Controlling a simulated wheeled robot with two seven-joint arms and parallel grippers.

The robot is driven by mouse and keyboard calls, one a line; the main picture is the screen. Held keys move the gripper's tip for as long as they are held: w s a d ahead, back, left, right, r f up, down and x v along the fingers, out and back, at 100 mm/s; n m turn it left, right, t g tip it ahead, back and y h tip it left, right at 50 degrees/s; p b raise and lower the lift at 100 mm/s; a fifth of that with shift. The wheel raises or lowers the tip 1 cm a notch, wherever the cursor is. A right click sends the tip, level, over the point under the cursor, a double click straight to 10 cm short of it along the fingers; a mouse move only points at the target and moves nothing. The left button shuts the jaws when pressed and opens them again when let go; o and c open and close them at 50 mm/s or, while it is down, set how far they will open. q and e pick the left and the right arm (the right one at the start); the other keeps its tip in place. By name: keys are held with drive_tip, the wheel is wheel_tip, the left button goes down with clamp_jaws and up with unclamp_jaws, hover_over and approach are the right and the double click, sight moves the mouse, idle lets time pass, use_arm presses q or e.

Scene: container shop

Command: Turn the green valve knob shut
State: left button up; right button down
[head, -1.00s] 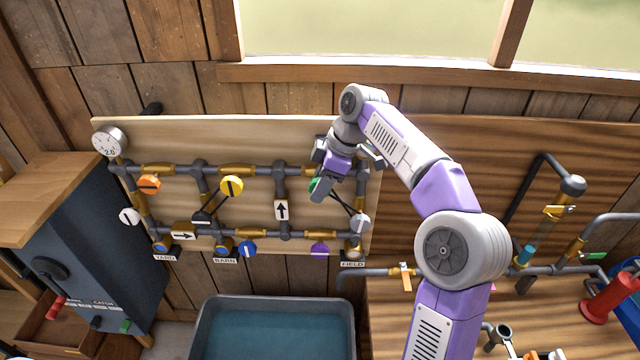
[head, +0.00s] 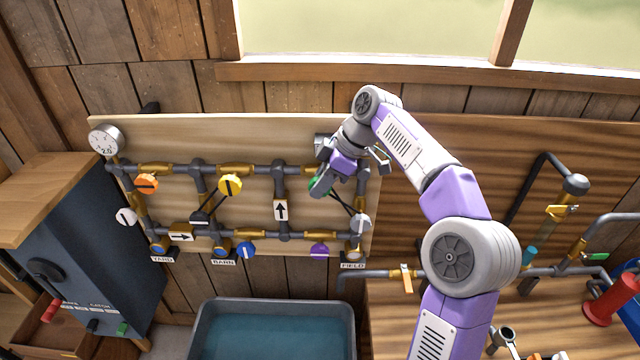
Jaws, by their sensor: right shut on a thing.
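The green valve knob (head: 313,182) is on the upper pipe run of the board, toward its right end. Only a sliver of it shows at the left of my right gripper's fingers. My right gripper (head: 320,185) reaches in from the right and is shut on the green knob. The fingers and wrist hide most of the knob, so its marker line cannot be seen. My left gripper is not in view.
Other knobs sit on the board: orange (head: 146,184), yellow (head: 230,185), blue (head: 247,250), purple (head: 319,249) and white (head: 361,224). A pressure gauge (head: 105,141) is at upper left. A water trough (head: 275,304) stands below. A bench with pipes (head: 575,185) is at right.

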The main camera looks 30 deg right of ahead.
drive_tip(key=c, duration=1)
unclamp_jaws()
drive_tip(key=shift+c, duration=0.2)
drive_tip(key=p+v, duration=0.1)
drive_tip(key=v, duration=0.6)
drive_tip(key=shift+r+p, duration=0.25)
drive_tip(key=shift+p, duration=0.15)
drive_tip(key=shift+s+d, duration=0.1)
drive_tip(key=shift+s, duration=0.05)
